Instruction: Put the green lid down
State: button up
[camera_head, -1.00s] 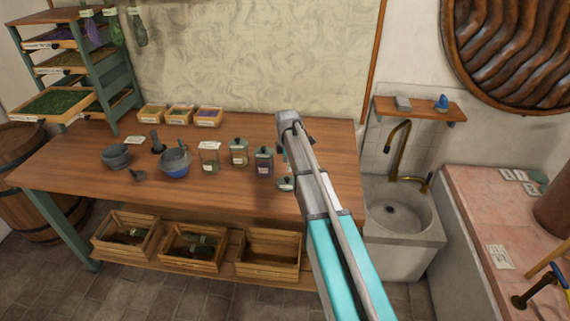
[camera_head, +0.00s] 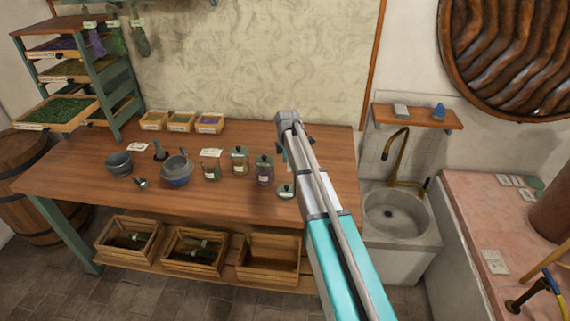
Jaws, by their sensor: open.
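My gripper (camera_head: 284,161) is above and behind the lid in the picture, mostly hidden by my own arm. It is open and apart from the lid. A jar without a lid (camera_head: 211,171) stands to the left. Two jars with green lids, one in the middle (camera_head: 239,161) and a purple-filled one (camera_head: 264,171), stand between it and the lid.
A blue-grey mortar (camera_head: 177,172), a grey bowl (camera_head: 119,163) and a small scoop (camera_head: 141,184) stand at the left. Labelled trays (camera_head: 181,121) sit at the back. Bare tabletop lies before the jars. A sink (camera_head: 395,214) stands right of the table.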

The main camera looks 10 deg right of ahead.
dwell(0.3)
jog(key=s+m, duration=1.9)
jog(key=s, duration=1)
jog(key=shift+s+a, duration=0.2)
jog(key=shift+a, duration=0.15)
jog(key=shift+c, duration=0.6)
